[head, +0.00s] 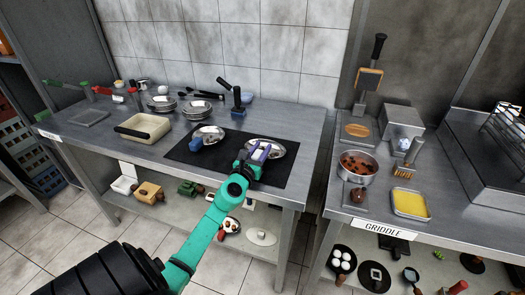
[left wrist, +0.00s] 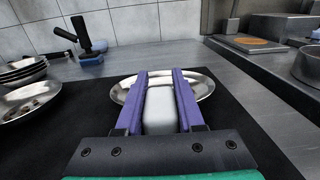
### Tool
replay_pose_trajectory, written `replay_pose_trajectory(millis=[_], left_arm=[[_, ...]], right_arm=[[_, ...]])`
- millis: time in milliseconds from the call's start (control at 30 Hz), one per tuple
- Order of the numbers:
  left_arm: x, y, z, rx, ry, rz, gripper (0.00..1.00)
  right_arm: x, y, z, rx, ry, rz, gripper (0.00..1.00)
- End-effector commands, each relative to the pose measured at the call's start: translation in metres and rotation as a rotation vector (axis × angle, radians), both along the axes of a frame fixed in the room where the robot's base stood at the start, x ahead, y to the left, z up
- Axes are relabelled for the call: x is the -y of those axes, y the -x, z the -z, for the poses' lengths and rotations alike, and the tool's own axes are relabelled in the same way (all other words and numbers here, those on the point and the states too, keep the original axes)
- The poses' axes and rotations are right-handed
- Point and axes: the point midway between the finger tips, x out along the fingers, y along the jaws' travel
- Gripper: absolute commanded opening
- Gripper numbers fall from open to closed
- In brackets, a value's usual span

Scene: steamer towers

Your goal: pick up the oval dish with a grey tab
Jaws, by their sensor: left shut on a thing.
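A silver oval dish (head: 278,147) lies at the right of the black mat; its rim also shows in the left wrist view (left wrist: 206,88). Its pale grey tab (left wrist: 160,112) sits between the two purple fingers of my left gripper (head: 259,152). The gripper is shut on this tab, and the fingers and tab hide part of the dish. The dish appears to be still on or very close to the mat. A second oval dish (head: 209,132), with a blue tab (head: 196,144), lies to the left on the mat. My right gripper is not in view.
The black mat (head: 227,163) covers the counter's front right. Stacked plates (head: 197,108) and a black-handled tool on a blue base (head: 237,100) stand behind it. A cream tray (head: 143,127) is at left. A gap separates this counter from the griddle counter, with its pot (head: 357,168).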

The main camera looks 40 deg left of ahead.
Motion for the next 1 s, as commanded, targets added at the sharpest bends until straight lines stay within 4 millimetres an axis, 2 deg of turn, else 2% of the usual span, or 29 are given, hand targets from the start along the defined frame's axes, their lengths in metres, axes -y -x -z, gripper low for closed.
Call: replay_pose_trajectory(millis=[167,267,500,600,700,833,1000], left_arm=[[0.000,0.000,-0.021,0.002,0.000,-0.001,0.00],[0.000,0.000,-0.044,0.003,0.001,-0.001,0.00],[0.000,0.000,-0.132,0.003,0.001,-0.001,0.00],[0.000,0.000,-0.163,0.004,0.002,-0.001,0.00],[0.000,0.000,-0.186,0.004,0.001,-0.001,0.00],[0.000,0.000,-0.200,0.003,0.000,0.000,0.00],[0.000,0.000,-0.201,0.002,-0.001,0.000,0.00]], right_arm=[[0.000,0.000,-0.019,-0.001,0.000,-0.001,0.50],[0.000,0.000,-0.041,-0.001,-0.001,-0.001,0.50],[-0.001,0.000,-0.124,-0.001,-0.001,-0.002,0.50],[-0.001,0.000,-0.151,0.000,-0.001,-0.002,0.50],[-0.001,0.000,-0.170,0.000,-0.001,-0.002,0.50],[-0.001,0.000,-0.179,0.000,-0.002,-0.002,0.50],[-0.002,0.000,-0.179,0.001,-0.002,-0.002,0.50]])
